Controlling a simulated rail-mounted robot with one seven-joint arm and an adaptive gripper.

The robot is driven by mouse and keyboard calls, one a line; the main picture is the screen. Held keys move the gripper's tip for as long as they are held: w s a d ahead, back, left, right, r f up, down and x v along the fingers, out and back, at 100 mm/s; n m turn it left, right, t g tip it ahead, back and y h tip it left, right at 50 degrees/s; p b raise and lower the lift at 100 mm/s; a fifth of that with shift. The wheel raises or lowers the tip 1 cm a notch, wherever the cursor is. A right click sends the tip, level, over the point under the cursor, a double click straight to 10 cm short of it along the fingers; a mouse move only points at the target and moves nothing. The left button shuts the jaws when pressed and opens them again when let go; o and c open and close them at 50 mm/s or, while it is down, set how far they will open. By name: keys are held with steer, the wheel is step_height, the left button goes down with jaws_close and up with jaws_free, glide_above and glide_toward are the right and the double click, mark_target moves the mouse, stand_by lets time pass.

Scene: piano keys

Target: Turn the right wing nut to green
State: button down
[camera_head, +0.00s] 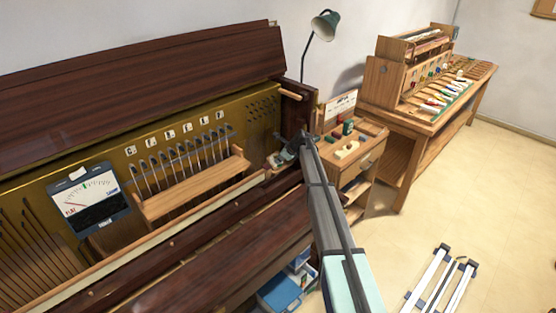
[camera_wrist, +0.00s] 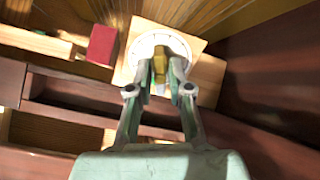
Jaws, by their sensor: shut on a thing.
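The right wing nut (camera_wrist: 159,68) is a brass-coloured piece in the wrist view, in front of a white round dial (camera_wrist: 146,45) on a wooden block (camera_wrist: 194,43). My gripper (camera_wrist: 161,62) has its two fingers closed on the wing nut from either side. The fingers and nut cover much of the dial, so its green part cannot be made out. In the head view my gripper (camera_head: 284,156) is at the right end of the open piano, and the wing nut is too small to tell there. A gauge (camera_head: 90,202) marked flat and sharp stands at the left.
A red block (camera_wrist: 102,44) is left of the dial in the wrist view. A wooden rack of tuning pins (camera_head: 195,185) lies left of my gripper. The dark piano side wall (camera_head: 298,108) is close on the right. A small cabinet (camera_head: 352,150) stands beyond it.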

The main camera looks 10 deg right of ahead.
steer(key=shift+r+m+p, duration=0.15)
steer(key=shift+m+p, duration=0.35)
steer(key=shift+p, duration=0.2)
steer(key=shift+m+p, duration=0.35)
steer(key=shift+m, duration=0.25)
steer(key=shift+p, duration=0.3)
steer(key=shift+m+p, duration=0.6)
steer(key=c, duration=1)
jaws_free()
steer(key=shift+f, duration=0.2)
steer(key=shift+r, duration=0.15)
